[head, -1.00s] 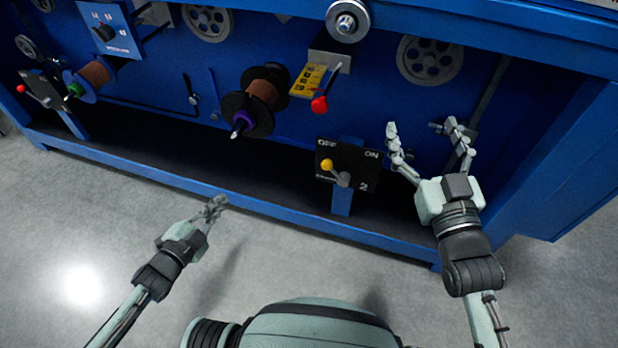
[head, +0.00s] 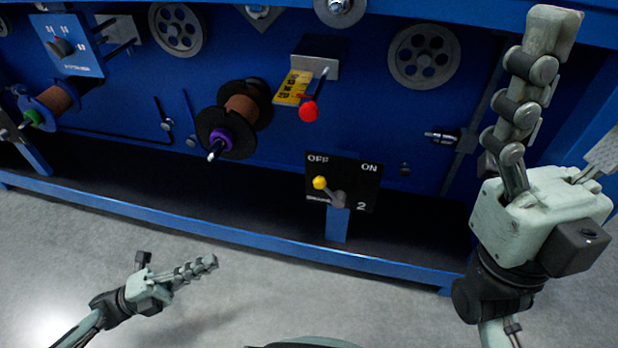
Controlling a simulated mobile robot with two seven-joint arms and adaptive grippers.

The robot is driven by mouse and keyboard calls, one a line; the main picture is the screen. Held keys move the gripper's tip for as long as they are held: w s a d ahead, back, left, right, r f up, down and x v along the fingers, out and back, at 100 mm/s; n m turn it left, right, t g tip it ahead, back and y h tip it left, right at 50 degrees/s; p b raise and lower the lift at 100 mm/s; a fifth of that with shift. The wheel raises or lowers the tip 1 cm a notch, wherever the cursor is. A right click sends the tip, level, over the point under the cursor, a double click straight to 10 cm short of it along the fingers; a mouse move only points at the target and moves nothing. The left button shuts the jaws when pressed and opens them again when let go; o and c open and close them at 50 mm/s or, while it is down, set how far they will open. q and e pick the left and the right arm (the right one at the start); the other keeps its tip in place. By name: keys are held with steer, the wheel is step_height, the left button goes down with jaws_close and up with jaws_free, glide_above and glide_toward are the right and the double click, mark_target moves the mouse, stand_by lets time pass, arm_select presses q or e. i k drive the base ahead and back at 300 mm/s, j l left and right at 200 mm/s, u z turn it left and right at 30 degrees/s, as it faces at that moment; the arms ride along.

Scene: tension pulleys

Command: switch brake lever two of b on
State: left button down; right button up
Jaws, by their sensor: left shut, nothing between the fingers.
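The brake lever with a yellow knob (head: 319,183) sits on a black panel (head: 362,182) marked OFF, ON and 2. The lever leans left, toward the OFF side. My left gripper (head: 208,264) is shut and empty, low over the grey floor, left of and below the panel and apart from it. My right gripper (head: 580,85) is large and close to the camera at the right, with its fingers spread open. It is right of the panel and not touching it. Part of its right finger is cut off by the picture edge.
A red-knobbed lever (head: 308,111) with a yellow label (head: 292,88) is above the panel. A spool (head: 237,118) with a purple hub sticks out to the left. The blue machine's lower rail (head: 250,237) runs along the floor. The floor in front is clear.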

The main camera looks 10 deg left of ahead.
mark_target(339, 197)
steer(key=i+j+z, duration=0.15)
steer(key=j+z, duration=0.2)
steer(key=i+j+z, duration=0.15)
steer(key=j+z, duration=0.2)
